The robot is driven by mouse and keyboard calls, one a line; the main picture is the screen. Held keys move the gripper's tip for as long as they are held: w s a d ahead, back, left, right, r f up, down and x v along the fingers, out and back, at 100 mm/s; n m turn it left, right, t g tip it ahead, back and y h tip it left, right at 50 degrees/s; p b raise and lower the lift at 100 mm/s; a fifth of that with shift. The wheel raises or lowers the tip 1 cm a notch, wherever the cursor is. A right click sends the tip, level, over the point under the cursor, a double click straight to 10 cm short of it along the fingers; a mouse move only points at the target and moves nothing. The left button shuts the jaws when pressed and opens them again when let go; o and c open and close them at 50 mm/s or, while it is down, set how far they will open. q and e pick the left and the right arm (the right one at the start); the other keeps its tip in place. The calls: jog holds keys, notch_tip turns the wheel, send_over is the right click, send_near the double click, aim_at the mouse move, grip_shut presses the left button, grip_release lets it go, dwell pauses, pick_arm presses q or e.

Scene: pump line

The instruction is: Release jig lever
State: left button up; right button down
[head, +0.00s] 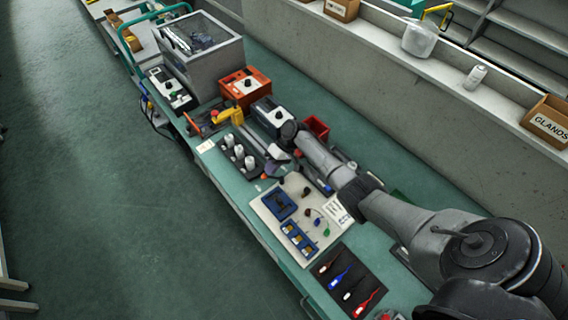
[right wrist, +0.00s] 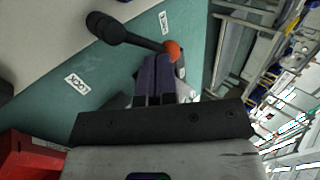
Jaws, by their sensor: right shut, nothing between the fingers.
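The jig lever (right wrist: 130,36) is black with an orange ball knob (right wrist: 173,49) at its end and a round black pivot (right wrist: 97,23). In the head view its orange knob (head: 265,178) shows small above the pale board. My right gripper (right wrist: 160,62) is shut and empty, its fingertips close against the knob; whether they touch cannot be told. In the head view the right gripper (head: 271,167) points down at the bench, partly hidden. A "LOCK" label (right wrist: 77,84) lies left of the fingers; another label (right wrist: 164,22), hard to read, lies beyond the knob.
A red bin (right wrist: 30,156) stands behind the gripper, on the left. Upright white cylinders in a dark holder (head: 240,155) stand left of the gripper. A pale board (head: 268,207) with parts and a dark mat (head: 340,265) with tools lie in front. The bench is crowded.

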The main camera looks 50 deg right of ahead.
jog(key=shift+d, duration=0.1)
jog(key=shift+s+d+p, duration=0.3)
jog(key=shift+s+p, duration=0.35)
jog(key=shift+s, duration=0.05)
jog(key=d, duration=0.2)
jog(key=d+r, duration=0.1)
jog(key=d, duration=0.1)
jog(key=shift+w+d+r+b, duration=0.1)
jog(key=shift+d+r+b, duration=0.1)
jog(key=shift+d+b, duration=0.15)
jog(key=w+v, duration=0.1)
jog(key=v, duration=0.8)
jog(key=shift+w, duration=0.1)
